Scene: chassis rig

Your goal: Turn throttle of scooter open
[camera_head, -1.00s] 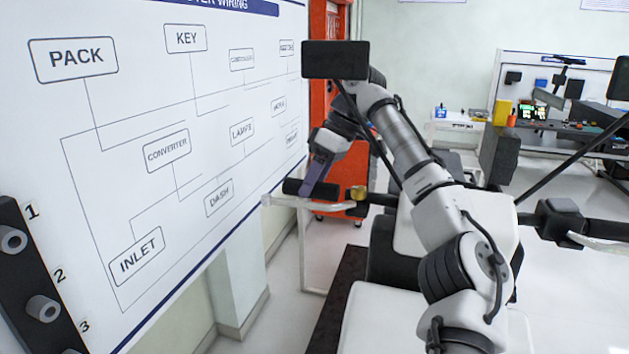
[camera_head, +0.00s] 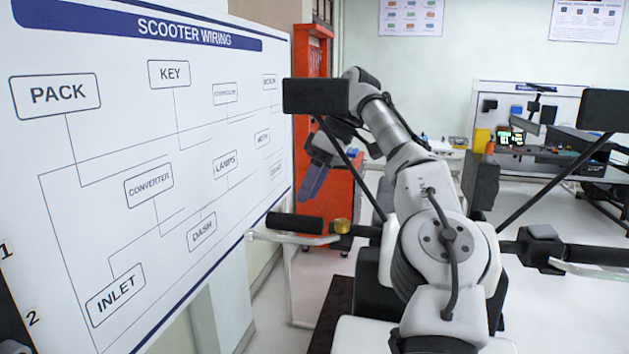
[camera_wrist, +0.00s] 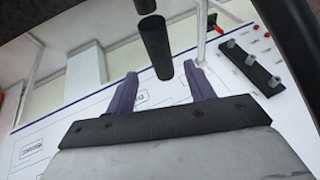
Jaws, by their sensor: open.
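The scooter's handlebar crosses the lower part of the head view. Its left end carries a black grip (camera_head: 294,222) with a brass-coloured collar (camera_head: 342,226), apparently the throttle. My gripper (camera_head: 312,183) is above this grip, its purple fingers pointing down and a visible gap below them. In the wrist view, a black cylindrical grip (camera_wrist: 154,42) appears beyond and between the two spread, empty fingers of my gripper (camera_wrist: 160,76). I cannot tell how far the grip is turned. The right black grip (camera_head: 598,254) sits beyond a black control box (camera_head: 540,247).
A black mirror (camera_head: 316,97) on a slanted stem stands close to my wrist, and another mirror (camera_head: 604,110) is at right. A white wiring board (camera_head: 110,190) closes off the left side. An orange cabinet (camera_head: 325,190) stands behind the left grip.

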